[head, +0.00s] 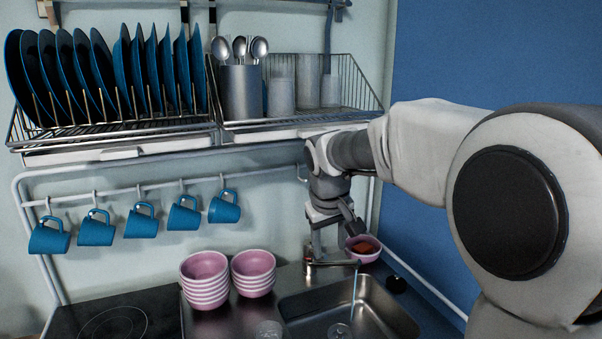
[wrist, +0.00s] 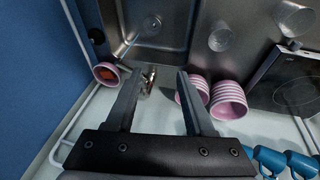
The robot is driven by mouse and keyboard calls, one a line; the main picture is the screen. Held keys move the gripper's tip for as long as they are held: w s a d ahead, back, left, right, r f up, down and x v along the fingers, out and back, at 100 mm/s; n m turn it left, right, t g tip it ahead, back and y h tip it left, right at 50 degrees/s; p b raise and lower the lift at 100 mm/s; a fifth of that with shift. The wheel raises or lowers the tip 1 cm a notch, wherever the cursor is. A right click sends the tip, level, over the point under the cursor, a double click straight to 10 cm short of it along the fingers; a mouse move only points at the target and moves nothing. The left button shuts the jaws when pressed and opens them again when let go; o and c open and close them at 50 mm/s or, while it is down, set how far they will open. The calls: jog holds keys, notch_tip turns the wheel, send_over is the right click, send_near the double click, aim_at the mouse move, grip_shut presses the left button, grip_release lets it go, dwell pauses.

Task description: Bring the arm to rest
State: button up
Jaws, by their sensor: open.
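My gripper (head: 330,228) points down above the back of the sink, close to the tap (head: 330,263). In the wrist view my gripper's two fingers (wrist: 160,76) are spread apart. The gap between them is empty, with the tap (wrist: 147,80) seen beyond. My arm reaches in from the right of the head view, bent and raised in front of the blue wall. A pink bowl with something reddish-brown in it (head: 363,248) sits just right of the tap; it also shows left of the fingers in the wrist view (wrist: 106,74).
Two stacks of pink bowls (head: 205,280) stand left of the sink (head: 375,315). Above is a wire dish rack (head: 130,130) with blue plates, a spoon holder (head: 242,95) and glasses. Blue mugs (head: 140,222) hang from a rail. A dark hob (head: 110,322) is at left.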

jog(key=s+d+r+m, duration=0.1)
jog(key=s+d+r, duration=0.15)
jog(key=s, duration=0.45)
jog(key=s+d+r+m, duration=0.1)
jog(key=s+d+r, duration=0.15)
jog(key=s, duration=0.45)
jog(key=s+d+f+m, duration=0.1)
jog(key=s+f, duration=0.1)
jog(key=s, duration=0.5)
jog(key=s+d+f+m+t, duration=0.1)
jog(key=s+d+f, duration=0.1)
jog(key=s, duration=0.4)
jog(key=shift+s+f+t+y, duration=0.3)
jog(key=shift+s+f+y, duration=0.05)
jog(key=shift+y, duration=0.05)
jog(key=shift+d, duration=0.1)
